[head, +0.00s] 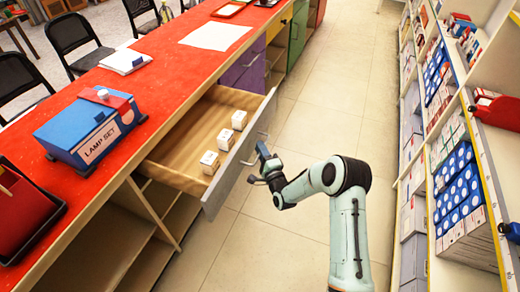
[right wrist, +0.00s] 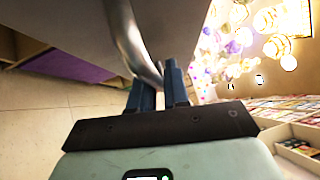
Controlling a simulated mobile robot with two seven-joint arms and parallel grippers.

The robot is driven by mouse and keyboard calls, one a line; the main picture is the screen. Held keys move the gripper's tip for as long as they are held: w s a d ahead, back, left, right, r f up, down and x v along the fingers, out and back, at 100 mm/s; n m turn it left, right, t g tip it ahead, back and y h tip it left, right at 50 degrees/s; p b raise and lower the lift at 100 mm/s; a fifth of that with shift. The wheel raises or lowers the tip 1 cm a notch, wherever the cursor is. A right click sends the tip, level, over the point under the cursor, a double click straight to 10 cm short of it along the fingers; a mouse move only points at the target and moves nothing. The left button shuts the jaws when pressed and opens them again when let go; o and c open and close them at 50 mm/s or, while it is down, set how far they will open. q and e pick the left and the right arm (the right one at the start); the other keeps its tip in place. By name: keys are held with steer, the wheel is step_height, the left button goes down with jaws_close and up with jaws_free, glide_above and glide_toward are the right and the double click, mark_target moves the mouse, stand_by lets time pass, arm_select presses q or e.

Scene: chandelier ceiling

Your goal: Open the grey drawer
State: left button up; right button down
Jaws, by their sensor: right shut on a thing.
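The grey drawer (head: 240,150) stands pulled out from the counter, with its light wooden inside showing. Three small white boxes (head: 225,139) sit in it along the front panel. My right gripper (head: 262,160) is at the outer face of the drawer front. In the right wrist view its two dark fingers (right wrist: 158,88) are shut on the curved metal drawer handle (right wrist: 131,40). The grey drawer front (right wrist: 65,22) fills the upper left there. My left gripper is not in view.
The red counter top (head: 150,75) carries a blue "LAMP SET" box (head: 85,135) and a dark red tray (head: 22,215). Purple drawers (head: 243,68) lie beyond the grey one. Stocked shelves (head: 470,150) line the right. The tiled aisle (head: 310,120) between is clear.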

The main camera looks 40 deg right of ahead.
steer(key=c, duration=1.2)
jaws_free()
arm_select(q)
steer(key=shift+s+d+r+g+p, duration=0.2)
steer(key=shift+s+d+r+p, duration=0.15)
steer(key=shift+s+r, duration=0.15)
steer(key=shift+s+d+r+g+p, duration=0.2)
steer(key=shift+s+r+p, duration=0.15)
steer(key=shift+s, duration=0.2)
arm_select(e)
steer(key=v, duration=1.3)
steer(key=shift+s, duration=0.15)
